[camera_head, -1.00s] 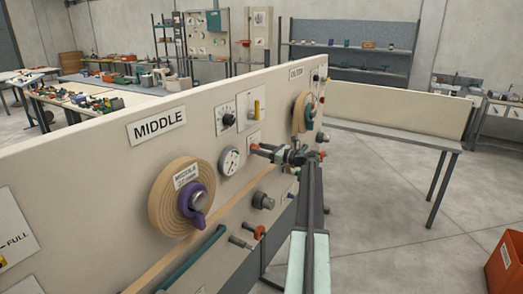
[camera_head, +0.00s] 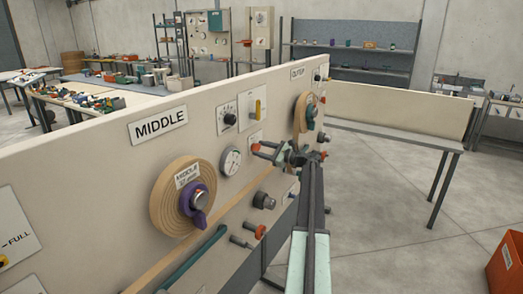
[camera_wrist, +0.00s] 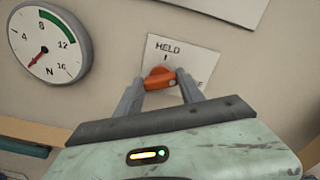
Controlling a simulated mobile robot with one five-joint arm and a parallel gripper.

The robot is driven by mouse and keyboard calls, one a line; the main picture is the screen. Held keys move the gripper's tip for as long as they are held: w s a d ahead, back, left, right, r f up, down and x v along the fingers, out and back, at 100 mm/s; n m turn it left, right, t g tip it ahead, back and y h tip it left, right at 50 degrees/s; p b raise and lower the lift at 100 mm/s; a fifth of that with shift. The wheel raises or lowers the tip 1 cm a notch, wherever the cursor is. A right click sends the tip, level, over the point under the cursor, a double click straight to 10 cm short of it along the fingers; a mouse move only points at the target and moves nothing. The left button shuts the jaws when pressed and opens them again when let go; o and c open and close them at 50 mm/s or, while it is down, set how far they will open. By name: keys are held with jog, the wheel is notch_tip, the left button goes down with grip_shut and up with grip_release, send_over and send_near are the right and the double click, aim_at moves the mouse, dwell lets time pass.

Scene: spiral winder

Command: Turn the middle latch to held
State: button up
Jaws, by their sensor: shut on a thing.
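The middle latch is a small orange knob (camera_wrist: 159,78) on a white plate (camera_wrist: 188,52) marked HELD at the top; a second word at the right is mostly covered. My gripper (camera_wrist: 160,84) is shut on the knob, one finger on each side. The knob lies roughly crosswise, slightly tilted, below the HELD mark. In the head view my gripper (camera_head: 262,150) reaches the panel right of the round gauge (camera_head: 230,161), with the orange knob (camera_head: 256,148) at its fingertips.
Another reel (camera_head: 299,112) is at the far end. Open floor lies to the right.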

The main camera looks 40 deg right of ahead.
jog(key=n, duration=0.6)
jog(key=shift+f+n, duration=0.1)
jog(key=shift+n, duration=0.2)
jog(key=n, duration=0.6)
jog(key=shift+s+a+f, duration=0.1)
dwell(0.3)
jog(key=o, duration=1.4)
jog(key=shift+c, duration=0.2)
jog(key=shift+s, duration=0.1)
jog(key=v, duration=0.7)
jog(key=shift+s, duration=0.3)
